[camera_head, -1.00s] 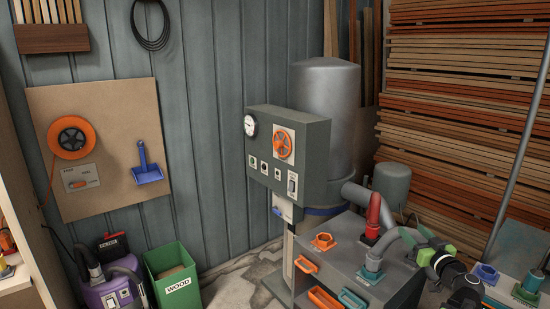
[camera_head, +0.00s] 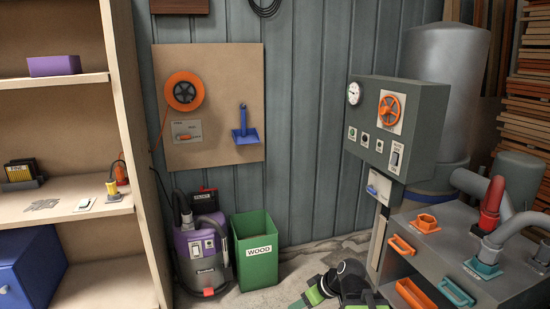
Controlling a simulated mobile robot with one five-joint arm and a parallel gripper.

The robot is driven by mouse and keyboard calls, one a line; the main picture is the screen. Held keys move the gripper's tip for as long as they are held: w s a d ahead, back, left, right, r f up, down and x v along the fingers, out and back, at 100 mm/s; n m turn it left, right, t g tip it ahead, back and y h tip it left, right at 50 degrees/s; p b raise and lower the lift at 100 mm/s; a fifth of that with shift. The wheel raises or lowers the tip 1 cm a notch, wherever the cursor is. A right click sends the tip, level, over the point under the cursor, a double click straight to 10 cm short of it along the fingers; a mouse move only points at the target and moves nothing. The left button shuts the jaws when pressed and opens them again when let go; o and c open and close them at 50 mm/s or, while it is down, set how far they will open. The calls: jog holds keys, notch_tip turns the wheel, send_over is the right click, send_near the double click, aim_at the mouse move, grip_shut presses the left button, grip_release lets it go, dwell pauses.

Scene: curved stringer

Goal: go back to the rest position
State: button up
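The black and green end of my arm shows at the bottom middle, in front of the floor between the green bin and the grey cabinet. My gripper (camera_head: 312,296) seems to be its green-tipped end, pointing down to the left and partly cut off by the lower picture edge. I cannot make out the gap between its fingers. No object shows in it.
A green WOOD bin (camera_head: 257,253) and a purple vacuum (camera_head: 202,247) stand by the wall. Wooden shelves (camera_head: 148,190) are at left. At right are a grey cabinet (camera_head: 455,250) with orange and teal handles and a control box (camera_head: 420,125). Some floor shows between.

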jog(key=s+d+f+m+g+h, duration=0.4)
jog(key=s+d+f+m+h, duration=0.15)
jog(key=s+d+m, duration=0.2)
notch_tip(320, 180, up, 18)
jog(key=p, duration=1.8)
jog(key=shift+s+d+r, duration=0.2)
jog(key=shift+d, duration=0.15)
jog(key=shift+m, duration=0.25)
